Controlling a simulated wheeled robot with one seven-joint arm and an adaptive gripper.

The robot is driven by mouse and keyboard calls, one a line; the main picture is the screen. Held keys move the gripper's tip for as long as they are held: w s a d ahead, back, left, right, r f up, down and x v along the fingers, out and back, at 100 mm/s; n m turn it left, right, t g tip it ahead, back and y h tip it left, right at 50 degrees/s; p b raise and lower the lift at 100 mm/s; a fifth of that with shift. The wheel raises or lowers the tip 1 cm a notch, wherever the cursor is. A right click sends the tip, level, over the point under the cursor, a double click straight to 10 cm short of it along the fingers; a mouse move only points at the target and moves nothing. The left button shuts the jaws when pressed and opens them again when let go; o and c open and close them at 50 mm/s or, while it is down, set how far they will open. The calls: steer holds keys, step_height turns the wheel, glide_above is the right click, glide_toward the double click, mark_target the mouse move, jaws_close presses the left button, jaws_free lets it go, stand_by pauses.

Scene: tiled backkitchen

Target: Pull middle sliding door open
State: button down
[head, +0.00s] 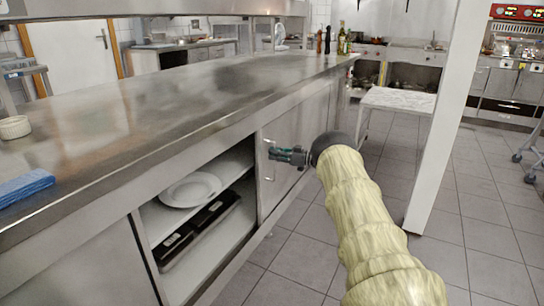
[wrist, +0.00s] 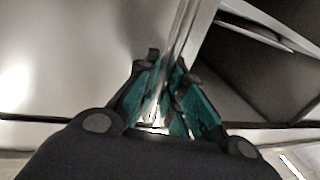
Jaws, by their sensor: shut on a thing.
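The middle sliding door (head: 294,133) is a grey metal panel in the front of the long steel counter, in the head view. An upright bar handle (head: 269,166) is near its left edge. My gripper (head: 276,153) reaches in from the right at this handle. In the wrist view, the teal-padded fingers of my gripper (wrist: 162,92) are shut around the shiny handle bar (wrist: 178,40). The fingers hide part of the bar. Left of the door, the cabinet is open.
A white plate (head: 190,190) lies on the upper shelf in the opening, above a black tray (head: 200,229). Another panel (head: 82,270) closes the cabinet's left part. A blue cloth (head: 25,186) lies on the counter (head: 185,100). A white post (head: 437,130) stands right; tiled floor lies between.

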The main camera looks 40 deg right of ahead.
steer(key=shift+f, duration=0.1)
steer(key=c, duration=1.5)
jaws_free()
steer(key=shift+d, duration=0.1)
steer(key=shift+s, duration=0.1)
steer(key=v, duration=1.2)
steer(key=shift+f, duration=0.1)
